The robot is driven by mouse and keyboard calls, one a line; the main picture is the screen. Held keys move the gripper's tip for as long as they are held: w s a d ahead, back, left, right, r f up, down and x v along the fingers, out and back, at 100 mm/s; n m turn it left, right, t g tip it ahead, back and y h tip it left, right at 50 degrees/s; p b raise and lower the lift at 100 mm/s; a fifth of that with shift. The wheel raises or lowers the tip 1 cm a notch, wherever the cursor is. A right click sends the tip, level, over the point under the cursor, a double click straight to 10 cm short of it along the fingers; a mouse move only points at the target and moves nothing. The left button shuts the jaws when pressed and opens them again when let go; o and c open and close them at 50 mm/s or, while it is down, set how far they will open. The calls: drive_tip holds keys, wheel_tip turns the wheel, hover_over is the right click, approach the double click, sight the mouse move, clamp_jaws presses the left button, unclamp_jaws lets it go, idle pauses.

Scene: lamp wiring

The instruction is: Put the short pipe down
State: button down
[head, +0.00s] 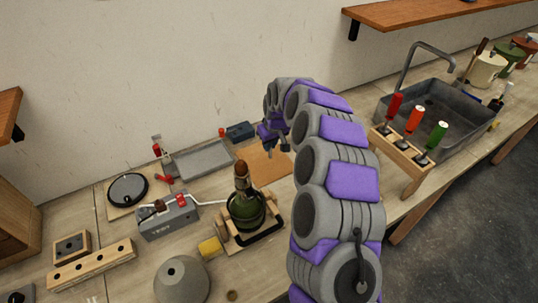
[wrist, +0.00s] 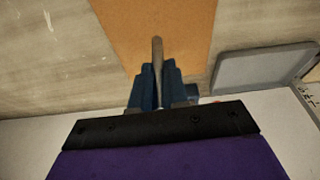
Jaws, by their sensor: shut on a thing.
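My gripper (wrist: 158,85) has dark blue fingers closed on the short pipe (wrist: 157,52), a slim grey-brown piece standing out past the fingertips in the wrist view. Behind the pipe in that view lies a flat orange-brown mat (wrist: 185,20). In the head view, my gripper (head: 269,142) is at the back of the bench, by the far part of the same mat (head: 263,166). The pipe is too small to make out in the head view. Whether it touches the mat I cannot tell.
A grey tray (head: 203,160) lies left of the mat, with a dark blue box (head: 240,131) behind it. A green bottle-shaped lamp body (head: 246,211) stands in a wooden cradle in front. A tool rack (head: 402,158) and sink (head: 438,119) are at right.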

drive_tip(key=x, duration=0.2)
drive_tip(key=s+b+x, duration=0.1)
drive_tip(key=x, duration=0.1)
drive_tip(key=shift+w+a+f, duration=0.1)
drive_tip(key=shift+w+f, duration=0.05)
drive_tip(key=shift+f, duration=0.15)
drive_tip(key=shift+r, duration=0.1)
drive_tip(key=shift+d, duration=0.2)
drive_tip(key=c, duration=1.1)
unclamp_jaws()
drive_tip(key=shift+a, duration=0.1)
drive_tip(key=shift+c, duration=0.2)
drive_tip(key=p+v, duration=0.2)
drive_tip(key=v, duration=1)
